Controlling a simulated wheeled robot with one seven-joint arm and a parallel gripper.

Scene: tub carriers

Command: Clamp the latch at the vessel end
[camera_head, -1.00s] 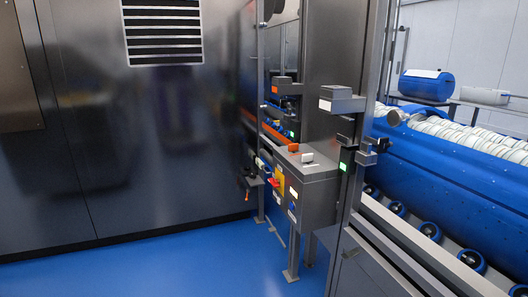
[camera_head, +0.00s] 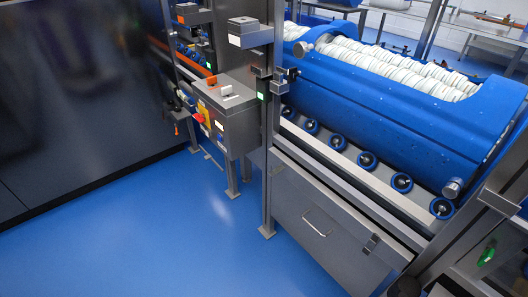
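A long blue tub (camera_head: 375,112), which looks like the vessel, lies on a roller bed to the right. A round metal pin (camera_head: 452,188) sticks out at its near right end, and another metal pin (camera_head: 301,49) is at its far left end. A grey metal block (camera_head: 498,202) sits on the frame close to the near pin, apart from it in the picture. A similar grey bracket (camera_head: 286,76) is on the post by the far end. I cannot tell which of these is the latch, or whether it is clamped. My gripper is not in view.
White discs (camera_head: 400,66) fill the tub's top. Blue rollers (camera_head: 367,160) line the bed above a grey drawer cabinet (camera_head: 325,225). A grey control box (camera_head: 232,118) stands left of the post. A green part (camera_head: 487,252) is at lower right. The blue floor (camera_head: 180,235) is clear.

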